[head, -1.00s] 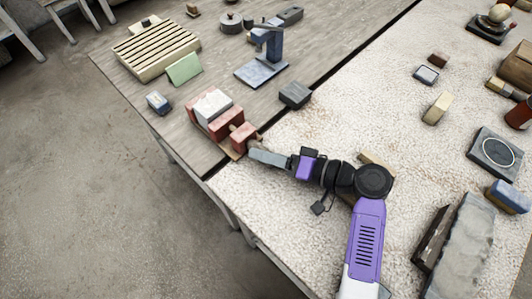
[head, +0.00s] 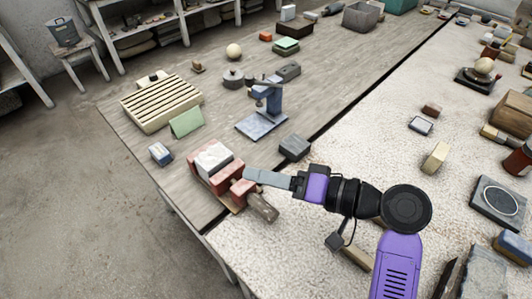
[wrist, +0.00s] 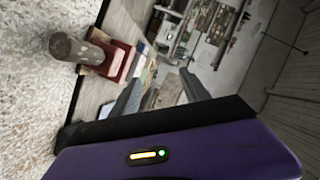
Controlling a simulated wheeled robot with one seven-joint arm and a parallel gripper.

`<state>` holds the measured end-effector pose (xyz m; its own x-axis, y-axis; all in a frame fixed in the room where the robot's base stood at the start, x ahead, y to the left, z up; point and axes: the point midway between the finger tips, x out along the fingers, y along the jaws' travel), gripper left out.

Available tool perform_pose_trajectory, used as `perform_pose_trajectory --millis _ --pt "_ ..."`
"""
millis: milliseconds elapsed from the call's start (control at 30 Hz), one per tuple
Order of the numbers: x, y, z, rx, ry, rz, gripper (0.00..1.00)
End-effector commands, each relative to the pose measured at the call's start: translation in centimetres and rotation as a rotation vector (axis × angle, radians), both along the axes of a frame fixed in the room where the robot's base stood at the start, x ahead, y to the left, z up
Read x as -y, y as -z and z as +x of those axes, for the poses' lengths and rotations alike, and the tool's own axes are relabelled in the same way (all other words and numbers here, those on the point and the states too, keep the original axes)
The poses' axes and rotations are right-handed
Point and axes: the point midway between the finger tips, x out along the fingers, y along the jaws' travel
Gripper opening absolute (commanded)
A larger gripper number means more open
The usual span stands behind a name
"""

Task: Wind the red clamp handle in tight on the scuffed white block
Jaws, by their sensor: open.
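The red clamp (head: 222,183) sits near the corner of the wooden table, with the scuffed white block (head: 213,158) between its red jaws. Its handle (head: 262,207), a thick grey-brown cylinder, points toward the pale work surface. Whether a gap remains at the block is too small to tell. In the wrist view the handle (wrist: 68,47) and a red clamp part (wrist: 116,62) lie to the left, outside my fingers. My gripper (head: 248,174) is open and empty, its fingers appearing just above the handle in the head view. The fingers also show in the wrist view (wrist: 160,92).
A dark grey block (head: 295,147) and a blue stand (head: 263,125) are beyond my gripper. A small blue block (head: 160,153), a green card (head: 187,122) and a slatted cream rack (head: 160,102) are left of them. The table edge runs close by the clamp.

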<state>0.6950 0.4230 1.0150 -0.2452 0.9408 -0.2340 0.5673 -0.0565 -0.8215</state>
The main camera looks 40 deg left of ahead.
Motion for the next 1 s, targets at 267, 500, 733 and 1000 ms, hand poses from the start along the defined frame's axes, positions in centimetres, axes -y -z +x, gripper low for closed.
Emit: perform_pose_trajectory --millis 267,500,733,1000 --pt "0.0 -5.2 0.0 0.004 0.0 0.001 0.54" --pt "0.0 -6.9 0.0 0.001 0.002 -0.001 0.54" --pt "0.0 -7.0 0.0 0.0 0.001 -0.002 0.54" --pt "1.3 -6.0 0.9 0.09 0.012 0.031 0.41"
